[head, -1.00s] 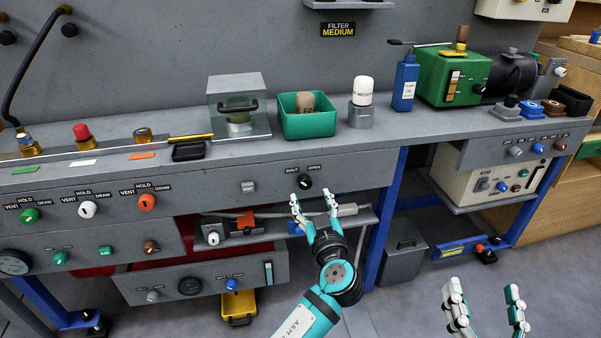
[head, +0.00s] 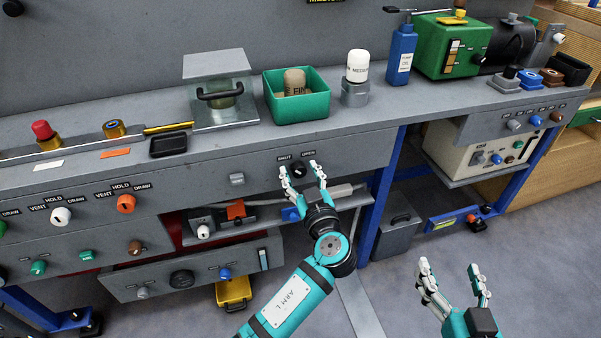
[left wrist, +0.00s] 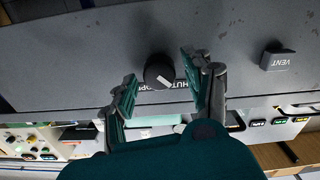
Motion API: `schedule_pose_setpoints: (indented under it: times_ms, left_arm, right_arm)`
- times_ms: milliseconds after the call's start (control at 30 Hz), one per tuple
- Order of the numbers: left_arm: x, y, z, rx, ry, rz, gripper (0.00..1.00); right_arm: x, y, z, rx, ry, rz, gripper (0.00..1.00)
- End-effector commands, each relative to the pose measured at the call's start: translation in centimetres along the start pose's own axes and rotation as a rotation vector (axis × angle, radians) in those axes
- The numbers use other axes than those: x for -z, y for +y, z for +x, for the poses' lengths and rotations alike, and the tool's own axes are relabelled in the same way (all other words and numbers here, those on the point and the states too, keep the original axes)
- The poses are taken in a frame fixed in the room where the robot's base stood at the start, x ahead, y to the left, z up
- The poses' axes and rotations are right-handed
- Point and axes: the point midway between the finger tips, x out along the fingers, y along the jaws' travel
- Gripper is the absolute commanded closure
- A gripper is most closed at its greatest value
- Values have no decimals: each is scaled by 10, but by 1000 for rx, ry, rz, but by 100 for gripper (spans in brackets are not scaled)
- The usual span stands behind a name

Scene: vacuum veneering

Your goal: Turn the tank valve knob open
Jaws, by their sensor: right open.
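The valve knob (head: 299,171) is a round black knob on the grey bench front, below the small SHUT and OPEN labels. In the left wrist view, which is upside down, the knob (left wrist: 160,71) shows a pale mark that seems to lean toward SHUT. My left gripper (head: 299,166) is open, its fingers on either side of the knob; in the left wrist view the fingers (left wrist: 159,68) show gaps to it, and I cannot tell how near in depth they are. My right gripper (head: 450,268) is open and empty, over the floor at lower right.
A grey VENT knob (head: 237,179) is left of the black knob. Below are a shelf with an orange item (head: 236,209) and a blue bench leg (head: 382,190). A green bin (head: 297,107) and a clear-sided box (head: 222,90) stand on the bench. Floor is free at lower right.

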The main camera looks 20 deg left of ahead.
Motion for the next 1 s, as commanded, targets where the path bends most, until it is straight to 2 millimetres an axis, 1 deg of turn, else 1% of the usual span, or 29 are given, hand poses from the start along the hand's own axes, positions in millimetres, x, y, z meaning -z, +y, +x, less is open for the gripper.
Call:
schedule_pose_setpoints:
  times_ms: [33,300,333,367,667,867,1000]
  left_arm:
    - [0,0,0,0,0,0,57]
    - [0,0,0,0,0,0,93]
    - [0,0,0,0,0,0,96]
    - [0,0,0,0,0,0,98]
    - [0,0,0,0,1,42,98]
    - [1,0,0,2,2,153,98]
    - [1,1,0,1,1,270,98]
  right_arm:
    - [0,0,0,0,0,0,28]
    - [0,0,0,0,1,0,28]
    - [0,0,0,-1,1,0,28]
    - [0,0,0,-1,1,0,28]
    - [0,0,0,0,0,0,28]
    - [-2,0,0,0,-16,0,28]
    - [-5,0,-1,-1,-36,0,28]
